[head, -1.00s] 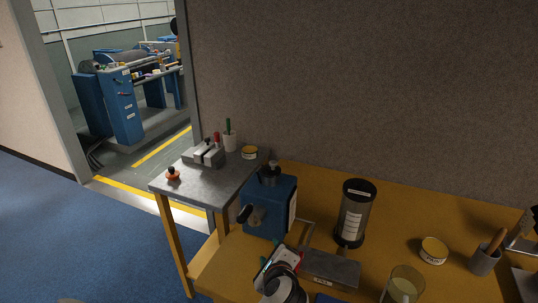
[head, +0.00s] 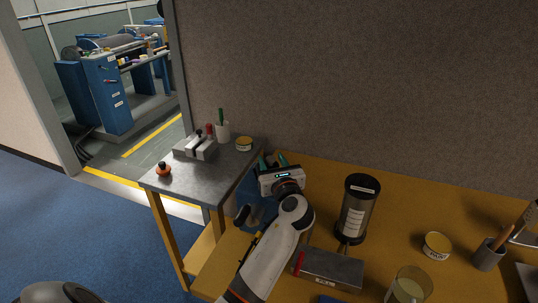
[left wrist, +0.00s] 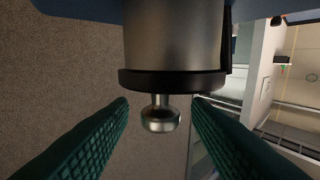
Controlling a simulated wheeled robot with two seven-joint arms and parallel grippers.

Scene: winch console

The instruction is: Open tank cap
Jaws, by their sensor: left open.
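The blue tank (head: 257,208) stands on the yellow bench beside the grey side table. In the head view my left arm and gripper cover its top, so its cap is hidden there. My left gripper (head: 274,160) is over the tank top. In the left wrist view the cap shows as a black rim (left wrist: 172,80) with a small metal knob (left wrist: 161,120), on a metal neck (left wrist: 175,35). The green fingers of my left gripper (left wrist: 161,108) are open on either side of the knob, with gaps visible on both sides. My right gripper is not in view.
A dark cylinder (head: 357,209) and a grey box (head: 328,268) stand to the tank's right. A glass (head: 406,286), a yellow tin (head: 436,245) and a tool cup (head: 488,253) are farther right. The side table (head: 207,182) holds several small items. A wall rises behind.

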